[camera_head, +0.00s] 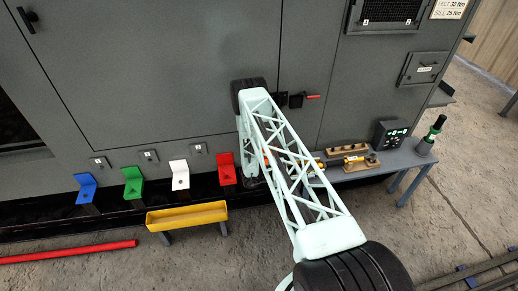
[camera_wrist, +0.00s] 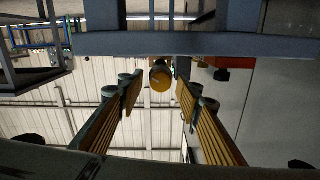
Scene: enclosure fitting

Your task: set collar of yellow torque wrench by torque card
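The yellow torque wrench (camera_head: 354,159) appears to lie at a wooden rack (camera_head: 335,153) on the small bench; it is small, and my arm covers part of that area. In the wrist view, a round yellow end (camera_wrist: 160,76), apparently part of the wrench, shows between my fingertips. My gripper (camera_wrist: 157,88) is open, with gaps seen on both sides of the yellow end. In the head view my gripper is hidden behind my arm. The torque card (camera_head: 449,8) is a pale plate at the top right, reading FEET 30 Nm, SILL 25 Nm. The collar's setting cannot be read.
The bench (camera_head: 407,156) also bears a dark box with green displays (camera_head: 391,134) and a black-and-green tool (camera_head: 431,133). Blue, green, white and red brackets (camera_head: 226,169) line the enclosure (camera_head: 180,70). A yellow tray (camera_head: 187,216) stands before them. A red bar (camera_head: 68,252) lies on the floor.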

